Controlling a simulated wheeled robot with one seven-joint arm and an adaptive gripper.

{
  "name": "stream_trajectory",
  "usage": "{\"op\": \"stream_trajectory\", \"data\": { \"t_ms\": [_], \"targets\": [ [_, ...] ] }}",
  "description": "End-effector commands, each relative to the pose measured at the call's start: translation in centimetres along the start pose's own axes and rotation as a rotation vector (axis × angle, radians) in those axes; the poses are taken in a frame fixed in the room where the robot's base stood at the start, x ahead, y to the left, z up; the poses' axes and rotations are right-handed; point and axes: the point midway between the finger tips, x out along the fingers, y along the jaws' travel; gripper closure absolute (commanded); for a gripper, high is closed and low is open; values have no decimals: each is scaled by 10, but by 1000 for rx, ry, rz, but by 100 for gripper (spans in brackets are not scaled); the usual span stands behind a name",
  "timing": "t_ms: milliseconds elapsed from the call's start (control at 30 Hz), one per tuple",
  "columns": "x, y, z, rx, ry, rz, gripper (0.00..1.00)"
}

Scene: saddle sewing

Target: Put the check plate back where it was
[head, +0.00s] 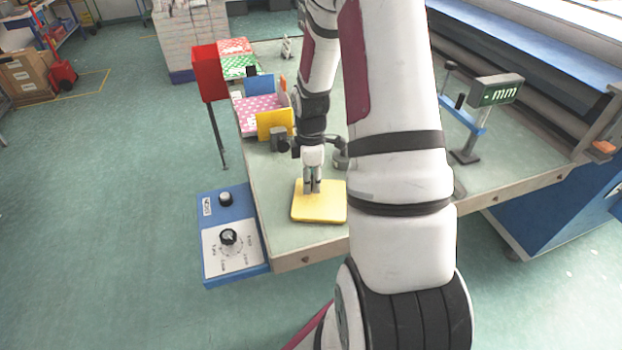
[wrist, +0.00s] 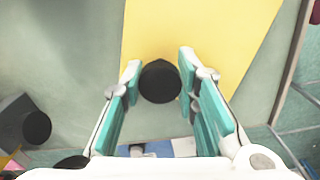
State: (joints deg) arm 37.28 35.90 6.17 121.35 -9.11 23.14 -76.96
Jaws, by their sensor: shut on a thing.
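The check plate looks to be the yellow square plate (head: 333,212) near the front edge of the table, under my gripper (head: 312,188). In the wrist view the yellow plate (wrist: 225,40) fills the upper middle. A round black knob (wrist: 160,82) stands in front of it, between my two teal-padded fingers. My gripper is shut on this knob. The knob's foot is hidden, so its join to the plate does not show. I cannot tell whether the plate touches the table or hangs just above it.
The pale green table (head: 285,225) has a blue control box (head: 237,262) at its front left. A yellow card (head: 275,124), a pink dotted piece (head: 262,112) and a dark block (head: 280,139) lie behind the plate. A "mm" gauge (head: 497,90) stands at right. A red box (head: 209,72) stands left.

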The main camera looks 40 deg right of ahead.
Motion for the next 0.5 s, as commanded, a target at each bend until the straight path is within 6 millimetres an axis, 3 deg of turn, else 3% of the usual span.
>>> {"op": "stream_trajectory", "data": {
  "t_ms": [67,100,167,500],
  "targets": [
    [2,0,0,0,0,-1,100],
    [2,0,0,0,0,-1,68],
    [2,0,0,0,0,0,54],
    [1,0,0,0,0,0,52]
  ]
}}
